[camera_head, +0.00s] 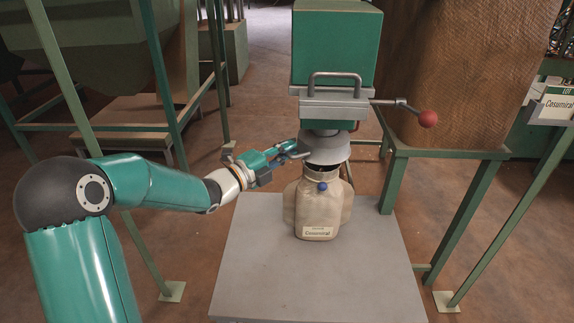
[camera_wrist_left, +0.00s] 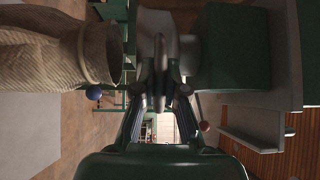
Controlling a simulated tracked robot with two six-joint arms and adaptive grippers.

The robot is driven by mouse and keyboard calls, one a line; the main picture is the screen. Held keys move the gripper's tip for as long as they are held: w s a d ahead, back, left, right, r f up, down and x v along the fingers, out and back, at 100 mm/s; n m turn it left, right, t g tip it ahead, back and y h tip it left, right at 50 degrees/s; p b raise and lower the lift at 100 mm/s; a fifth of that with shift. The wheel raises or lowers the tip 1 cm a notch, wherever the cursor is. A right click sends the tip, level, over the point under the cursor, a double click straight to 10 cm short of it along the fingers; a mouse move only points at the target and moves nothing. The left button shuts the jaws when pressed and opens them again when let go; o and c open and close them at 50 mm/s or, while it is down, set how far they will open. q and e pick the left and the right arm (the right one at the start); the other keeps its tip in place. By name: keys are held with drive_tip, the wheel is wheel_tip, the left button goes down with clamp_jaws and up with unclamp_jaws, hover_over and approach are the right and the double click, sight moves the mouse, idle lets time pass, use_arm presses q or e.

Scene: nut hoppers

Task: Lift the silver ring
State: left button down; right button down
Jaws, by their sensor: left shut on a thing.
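The silver ring (camera_head: 328,151) is a grey, flared collar around the green spout under the hopper, just above the mouth of a cloth sack (camera_head: 318,212). My left gripper (camera_head: 303,150) reaches in from the left at the ring's height and is shut on its near-left edge. In the left wrist view the fingers (camera_wrist_left: 164,88) close on a thin grey part of the ring (camera_wrist_left: 160,52), with the sack to the left and the green hopper body (camera_wrist_left: 236,46) to the right. The contact is dark and partly hidden by the fingers. My right gripper is not in view.
The sack stands upright on a grey platform (camera_head: 254,276), with a blue ball (camera_head: 322,186) at its neck. Above are a silver gate with a handle (camera_head: 335,86) and a lever with a red knob (camera_head: 428,119). Green frame legs stand on both sides.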

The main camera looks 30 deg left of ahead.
use_arm(q)
drive_tip(key=shift+r, duration=1.3)
drive_tip(key=c, duration=1.2)
unclamp_jaws()
drive_tip(key=shift+f, duration=0.1)
drive_tip(key=shift+s+a, duration=0.1)
drive_tip(key=shift+s, duration=0.15)
drive_tip(key=v, duration=1.1)
drive_tip(key=shift+s, duration=0.25)
drive_tip(key=shift+f, duration=0.2)
